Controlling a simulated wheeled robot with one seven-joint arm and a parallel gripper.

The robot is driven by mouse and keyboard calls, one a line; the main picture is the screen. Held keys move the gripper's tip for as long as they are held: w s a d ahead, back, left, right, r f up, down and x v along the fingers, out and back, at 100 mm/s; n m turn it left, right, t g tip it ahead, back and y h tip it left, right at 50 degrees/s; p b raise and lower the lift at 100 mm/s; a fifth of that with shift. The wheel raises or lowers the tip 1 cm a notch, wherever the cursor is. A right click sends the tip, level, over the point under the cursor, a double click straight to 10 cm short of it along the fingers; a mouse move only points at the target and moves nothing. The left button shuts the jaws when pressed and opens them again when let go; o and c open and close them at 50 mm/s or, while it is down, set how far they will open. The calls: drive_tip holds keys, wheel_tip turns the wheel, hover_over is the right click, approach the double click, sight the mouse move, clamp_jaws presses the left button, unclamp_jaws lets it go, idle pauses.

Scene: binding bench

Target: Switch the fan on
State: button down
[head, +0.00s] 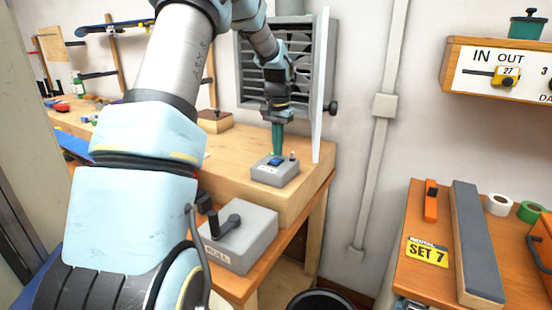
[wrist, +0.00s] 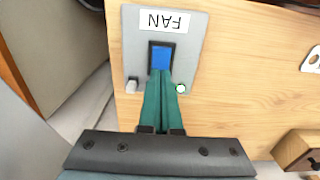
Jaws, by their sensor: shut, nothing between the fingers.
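The grey fan switch box (head: 268,176) sits on the wooden bench near its right end. In the wrist view the box (wrist: 135,50) has a white FAN label (wrist: 165,20), a blue rocker (wrist: 161,58), a small grey knob (wrist: 132,85) and a small round lamp (wrist: 180,89) that looks green with a bright centre. The rocker (head: 276,161) also shows in the head view. My gripper (head: 277,153) is shut and empty, pointing down at the rocker. Its green fingertips (wrist: 160,74) overlap the rocker's near edge; I cannot tell whether they touch it.
A louvred wall unit (head: 252,88) with an open side panel (head: 321,90) stands behind the gripper. A grey box with a lever (head: 238,240) is in front, lower. A wooden block (head: 214,122) lies to the left. An orange-topped table (head: 400,265) is at right.

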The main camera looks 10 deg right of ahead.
sight(278, 160)
drive_tip(key=shift+r+p, duration=2)
drive_tip(key=shift+r, duration=0.85)
